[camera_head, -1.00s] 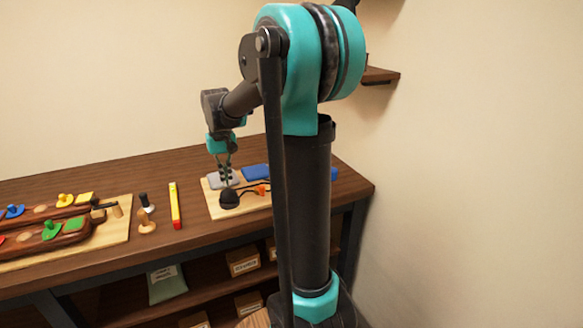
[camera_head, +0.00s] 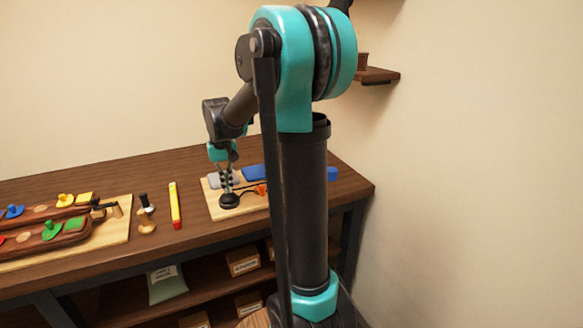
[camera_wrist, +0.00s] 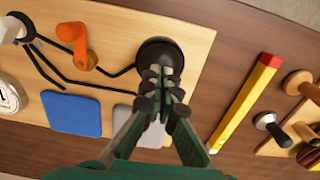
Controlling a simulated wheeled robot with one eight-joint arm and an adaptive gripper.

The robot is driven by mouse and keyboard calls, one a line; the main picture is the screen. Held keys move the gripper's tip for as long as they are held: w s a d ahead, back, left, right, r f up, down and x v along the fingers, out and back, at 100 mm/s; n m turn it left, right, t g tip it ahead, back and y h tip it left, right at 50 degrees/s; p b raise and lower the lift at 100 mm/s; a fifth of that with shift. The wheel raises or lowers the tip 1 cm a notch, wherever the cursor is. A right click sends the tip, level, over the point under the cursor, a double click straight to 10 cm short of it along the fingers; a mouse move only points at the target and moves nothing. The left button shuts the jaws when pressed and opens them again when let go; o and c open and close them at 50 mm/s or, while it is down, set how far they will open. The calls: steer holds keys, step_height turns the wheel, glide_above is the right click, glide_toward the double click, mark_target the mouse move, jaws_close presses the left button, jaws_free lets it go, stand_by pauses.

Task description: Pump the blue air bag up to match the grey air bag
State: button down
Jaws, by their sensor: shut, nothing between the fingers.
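The black pump bulb (camera_head: 229,201) sits at the front of a light wooden board; it also shows in the wrist view (camera_wrist: 158,52). My gripper (camera_head: 228,191) is shut and empty, its fingertips down on the bulb, which looks squashed low. In the wrist view the gripper (camera_wrist: 163,85) covers the bulb's near side. The grey air bag (camera_head: 213,181) lies behind the bulb and is partly hidden by the fingers. The blue air bag (camera_head: 253,172) lies to its right, partly behind my arm. In the wrist view the blue bag (camera_wrist: 72,113) shows whole; bag heights are hard to compare.
An orange lever (camera_wrist: 75,45) stands on the board (camera_wrist: 110,20), with black hoses around it and a white round gauge (camera_wrist: 9,95) at the edge.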

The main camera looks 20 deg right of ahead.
steer(key=shift+f, duration=0.5)
steer(key=shift+r, duration=1.8)
steer(key=shift+f, duration=0.1)
steer(key=shift+f, duration=1.7)
steer(key=shift+r, duration=1.8)
